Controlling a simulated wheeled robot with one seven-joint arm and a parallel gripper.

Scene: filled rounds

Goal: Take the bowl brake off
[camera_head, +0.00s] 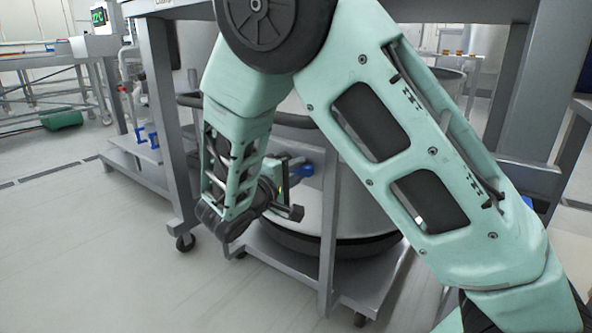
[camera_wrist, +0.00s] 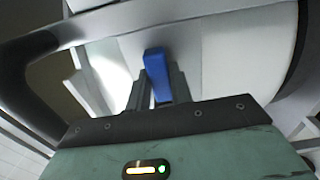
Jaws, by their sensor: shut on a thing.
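The bowl brake shows as a blue lever (camera_wrist: 156,66) between the two fingers of my gripper (camera_wrist: 160,82) in the wrist view. My gripper is shut on it. In the head view the blue end of the brake (camera_head: 306,170) shows just right of my gripper (camera_head: 287,178), against the side of the large pale round bowl (camera_head: 350,208). The lever's lower part is hidden by my gripper. My arm covers much of the bowl's upper part in the head view.
The bowl stands on a wheeled grey metal frame (camera_head: 290,272) with an upright post (camera_head: 328,235) close to my gripper. A steel table leg (camera_head: 168,120) is to the left. The floor at left is clear.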

